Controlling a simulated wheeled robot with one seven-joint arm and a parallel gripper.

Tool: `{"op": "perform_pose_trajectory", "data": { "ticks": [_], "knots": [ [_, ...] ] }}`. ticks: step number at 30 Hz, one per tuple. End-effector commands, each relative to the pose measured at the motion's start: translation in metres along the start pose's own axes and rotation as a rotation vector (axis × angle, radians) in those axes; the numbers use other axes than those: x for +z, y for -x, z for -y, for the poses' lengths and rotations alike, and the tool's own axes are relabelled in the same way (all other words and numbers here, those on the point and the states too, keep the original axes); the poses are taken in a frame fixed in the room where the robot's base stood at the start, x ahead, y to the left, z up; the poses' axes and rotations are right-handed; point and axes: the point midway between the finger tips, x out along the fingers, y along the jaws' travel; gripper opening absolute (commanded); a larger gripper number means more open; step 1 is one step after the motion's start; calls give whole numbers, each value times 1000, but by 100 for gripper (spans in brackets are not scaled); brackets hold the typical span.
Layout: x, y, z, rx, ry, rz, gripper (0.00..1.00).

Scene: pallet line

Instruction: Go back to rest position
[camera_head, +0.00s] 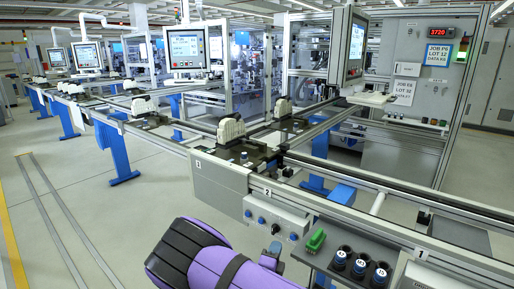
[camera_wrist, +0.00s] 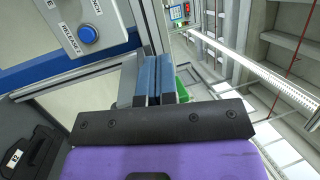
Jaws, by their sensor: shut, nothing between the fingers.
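My gripper (camera_wrist: 158,78) shows in the wrist view, with its two blue-padded fingers pressed together and nothing between them. The fingers point up in that picture, beside a blue-edged grey panel.
A control panel with a blue release button (camera_wrist: 88,34) is close left of the fingers. The conveyor (camera_head: 218,180) carries several pallets. A side shelf holds a green part (camera_head: 316,240) and blue-topped black holders (camera_head: 361,267). Open floor (camera_head: 110,220) lies left.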

Motion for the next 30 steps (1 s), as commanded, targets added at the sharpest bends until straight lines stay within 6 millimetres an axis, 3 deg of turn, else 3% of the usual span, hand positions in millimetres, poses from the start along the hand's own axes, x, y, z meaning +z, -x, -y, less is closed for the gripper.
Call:
{"op": "perform_pose_trajectory", "data": {
  "ticks": [3, 12, 21, 30],
  "knots": [
    [-23, -24, 34, 24, -152, -168, 0],
    [-88, -59, 106, 40, -526, -562, 0],
    [-153, -72, 173, -8, -900, -941, 0],
    [-214, -66, 236, -115, -1267, -1299, 0]
  ]
}}
